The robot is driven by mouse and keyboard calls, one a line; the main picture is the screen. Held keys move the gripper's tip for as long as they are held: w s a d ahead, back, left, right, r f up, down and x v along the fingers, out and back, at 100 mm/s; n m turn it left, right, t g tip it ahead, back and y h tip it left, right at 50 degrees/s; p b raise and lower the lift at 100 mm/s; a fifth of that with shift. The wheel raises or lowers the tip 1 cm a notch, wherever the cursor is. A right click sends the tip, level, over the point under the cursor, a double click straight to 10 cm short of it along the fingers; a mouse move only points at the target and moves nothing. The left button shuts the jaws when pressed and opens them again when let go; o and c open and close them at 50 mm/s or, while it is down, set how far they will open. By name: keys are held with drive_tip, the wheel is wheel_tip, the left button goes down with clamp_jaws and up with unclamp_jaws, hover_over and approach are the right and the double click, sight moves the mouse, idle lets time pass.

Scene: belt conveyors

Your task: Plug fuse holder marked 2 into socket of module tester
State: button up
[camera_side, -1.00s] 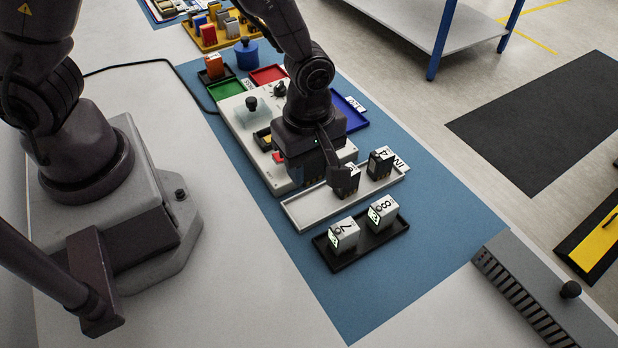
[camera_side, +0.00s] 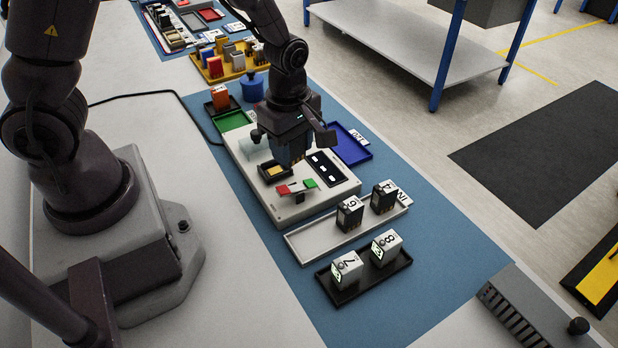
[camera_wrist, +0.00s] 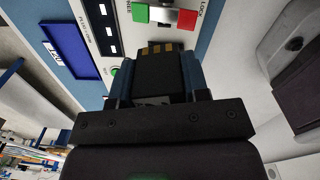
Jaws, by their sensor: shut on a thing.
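My gripper (camera_side: 292,155) is above the module tester (camera_side: 318,198), near its small dark-framed socket (camera_side: 275,171). In the wrist view my gripper (camera_wrist: 158,88) is shut on a dark fuse holder (camera_wrist: 156,68) with gold contacts at its far end; its number is not readable. I cannot see it touching the socket. The tester has a lever with red and green ends (camera_side: 297,187), which also shows in the wrist view (camera_wrist: 163,14).
A white tray (camera_side: 305,248) holds fuse holders reading like 6 or 9 (camera_side: 350,213) and 4 (camera_side: 383,197). A black tray (camera_side: 368,284) holds ones reading like 7 or 2 (camera_side: 346,268) and 8 (camera_side: 386,247). A blue tray (camera_side: 350,148) lies beside the tester.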

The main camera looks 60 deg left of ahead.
drive_tip(key=m, duration=0.1)
hover_over(276, 170)
drive_tip(key=shift+m, duration=0.8)
drive_tip(key=shift+s+f, duration=0.1)
drive_tip(key=shift+f, duration=3)
drive_tip(key=shift+f, duration=0.75)
drive_tip(key=o, duration=1)
drive_tip(key=shift+c, duration=0.2)
drive_tip(key=shift+c, duration=0.2)
drive_tip(key=shift+c, duration=1.3)
